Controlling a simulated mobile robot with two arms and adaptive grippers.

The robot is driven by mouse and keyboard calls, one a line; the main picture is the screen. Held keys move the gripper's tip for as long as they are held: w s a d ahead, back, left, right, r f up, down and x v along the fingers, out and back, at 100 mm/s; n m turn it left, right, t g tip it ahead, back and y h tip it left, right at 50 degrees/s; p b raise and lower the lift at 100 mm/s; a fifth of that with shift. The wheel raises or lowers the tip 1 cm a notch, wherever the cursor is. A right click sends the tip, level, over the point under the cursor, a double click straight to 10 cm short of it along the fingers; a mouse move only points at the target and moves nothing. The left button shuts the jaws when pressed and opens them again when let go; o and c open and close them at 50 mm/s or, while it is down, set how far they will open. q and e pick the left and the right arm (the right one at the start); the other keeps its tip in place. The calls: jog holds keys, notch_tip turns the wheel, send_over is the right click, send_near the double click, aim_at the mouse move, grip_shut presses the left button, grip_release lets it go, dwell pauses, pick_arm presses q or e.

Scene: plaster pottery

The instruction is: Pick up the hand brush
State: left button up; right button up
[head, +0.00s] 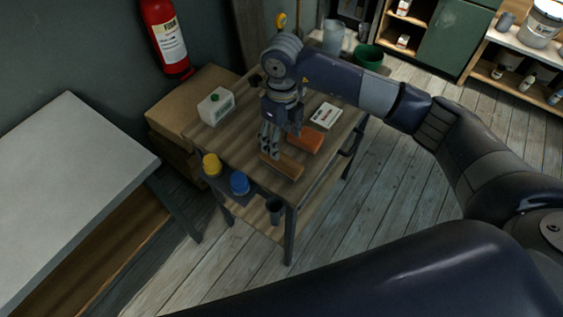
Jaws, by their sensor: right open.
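A narrow brown wooden piece, which looks like the hand brush (284,166), lies near the front edge of a small wooden work table (236,143). Its bristles cannot be made out. My right gripper (270,152) points down over the table, open and empty, with its fingertips just above or beside the brush's left end. I cannot tell whether they touch it. The fingers hide a little of the brush. My left gripper is not in view.
An orange-brown block (306,140) lies close behind the brush. Yellow (211,164) and blue (239,182) pots sit at the left side.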

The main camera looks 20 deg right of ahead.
jog(key=p, duration=0.1)
send_over(281, 159)
notch_tip(281, 159, down, 5)
jog(key=shift+d+r, duration=0.1)
jog(key=shift+r, duration=0.05)
jog(key=shift+f+p, duration=0.55)
jog(key=shift+p, duration=0.05)
notch_tip(281, 159, down, 4)
jog(key=shift+r+p, duration=0.2)
jog(key=shift+p, duration=0.65)
jog(key=shift+f, duration=0.5)
jog(key=c, duration=1.2)
